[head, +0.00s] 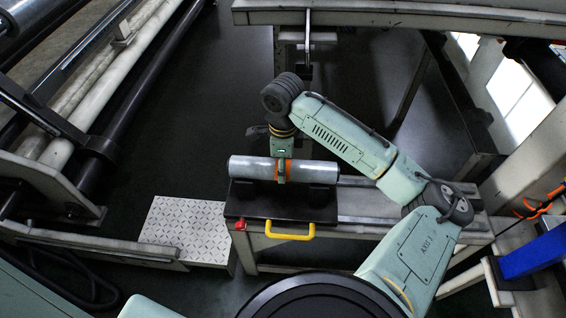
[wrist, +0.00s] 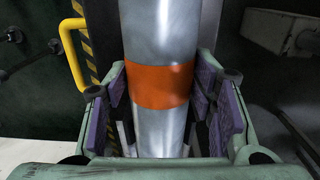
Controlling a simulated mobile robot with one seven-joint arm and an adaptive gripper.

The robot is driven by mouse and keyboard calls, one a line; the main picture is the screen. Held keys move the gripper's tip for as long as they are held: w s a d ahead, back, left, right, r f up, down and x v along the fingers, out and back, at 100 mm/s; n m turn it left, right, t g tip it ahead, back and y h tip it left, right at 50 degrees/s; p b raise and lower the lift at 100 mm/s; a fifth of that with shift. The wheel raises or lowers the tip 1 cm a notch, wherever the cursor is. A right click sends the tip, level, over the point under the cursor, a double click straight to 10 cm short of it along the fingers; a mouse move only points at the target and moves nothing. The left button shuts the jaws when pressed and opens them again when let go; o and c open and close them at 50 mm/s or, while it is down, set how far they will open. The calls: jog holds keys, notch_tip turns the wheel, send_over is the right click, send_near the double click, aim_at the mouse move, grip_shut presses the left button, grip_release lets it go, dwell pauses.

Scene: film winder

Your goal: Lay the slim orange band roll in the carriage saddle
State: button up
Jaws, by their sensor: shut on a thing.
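The slim orange band roll (head: 252,168) is a silvery cylinder with an orange band (wrist: 159,85) around it. In the head view it lies level, left to right, over the dark carriage (head: 268,205). My gripper (head: 283,172) comes down from above and is shut on the roll at its band. In the wrist view my gripper's purple-padded fingers (wrist: 163,112) stand on both sides of the roll. Dark saddle blocks (head: 321,194) show under the roll's right end. I cannot tell whether the roll rests on them or hangs just above.
A yellow handle (head: 290,233) and a red knob (head: 240,224) are on the carriage's front. The carriage is on a pale bench (head: 370,205). A tread-plate step (head: 185,230) stands to the left. Large machine rollers (head: 105,100) are at the far left. A dark floor lies behind.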

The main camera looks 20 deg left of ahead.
jog(key=shift+f, duration=0.15)
jog(key=o, duration=1.7)
jog(key=shift+f, duration=0.1)
notch_tip(320, 180, up, 12)
